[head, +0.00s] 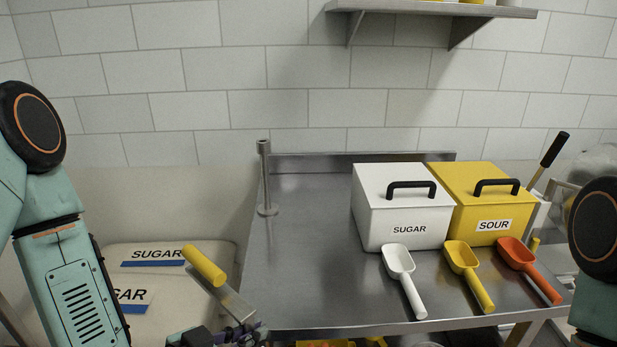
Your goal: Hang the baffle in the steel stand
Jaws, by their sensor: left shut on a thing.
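The baffle, a grey metal strip (234,302) with a yellow cylindrical end (205,265), is tilted, its yellow end up and to the left. My left gripper (243,333) is at the bottom edge of the head view, shut on the baffle's lower end; the picture edge cuts the gripper off. The steel stand (266,180) is an upright post with a round foot and a wider top, at the table's left back corner. The baffle is apart from the stand, in front and to its left. My right gripper is out of view.
The steel table (310,240) is clear in its left half. A white SUGAR bin (380,225) and a yellow SOUR bin (470,215) stand at right. White (403,275), yellow (468,273) and orange (527,268) scoops lie in front. SUGAR sacks (170,275) are at left.

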